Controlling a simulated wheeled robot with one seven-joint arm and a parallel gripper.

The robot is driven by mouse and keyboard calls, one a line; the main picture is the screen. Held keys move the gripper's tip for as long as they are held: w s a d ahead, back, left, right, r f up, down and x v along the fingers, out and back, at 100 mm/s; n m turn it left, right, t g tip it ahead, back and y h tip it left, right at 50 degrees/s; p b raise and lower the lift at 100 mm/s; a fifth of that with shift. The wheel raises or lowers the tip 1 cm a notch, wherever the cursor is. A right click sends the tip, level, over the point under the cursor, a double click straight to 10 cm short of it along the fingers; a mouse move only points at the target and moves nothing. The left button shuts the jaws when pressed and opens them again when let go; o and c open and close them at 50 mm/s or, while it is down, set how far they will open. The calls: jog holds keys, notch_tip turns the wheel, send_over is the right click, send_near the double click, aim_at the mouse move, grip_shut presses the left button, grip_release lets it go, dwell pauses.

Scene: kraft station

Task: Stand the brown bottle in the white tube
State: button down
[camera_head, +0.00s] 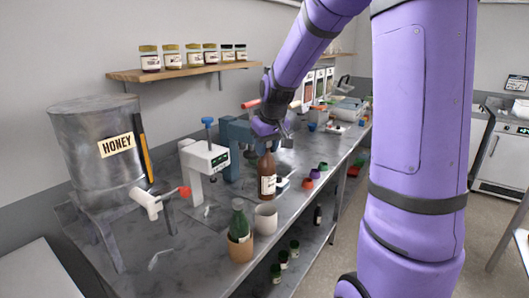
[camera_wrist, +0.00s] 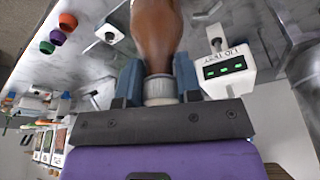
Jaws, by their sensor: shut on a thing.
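The brown bottle (camera_head: 267,178) with a pale label is upright in the head view, its neck at my gripper (camera_head: 265,146). In the wrist view my gripper (camera_wrist: 158,88) is shut on the neck of the bottle (camera_wrist: 157,30), between its two blue-grey fingers. The bottle's base is close to the counter; I cannot tell whether it touches. The white tube (camera_head: 265,218) stands upright on the counter, in front of the bottle, and looks empty. Beside it on the left a green bottle (camera_head: 239,220) stands in a tan tube (camera_head: 240,247).
A metal honey tank (camera_head: 90,150) and a white device with a display (camera_head: 203,160) stand at the left. Small coloured caps (camera_head: 315,174) lie right of the bottle. A shelf with jars (camera_head: 190,69) hangs on the wall.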

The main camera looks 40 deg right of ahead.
aim_at(266, 173)
jog(key=shift+f, duration=6.05)
jog(key=shift+c, duration=0.8)
grip_release()
jog(key=shift+r, duration=1.55)
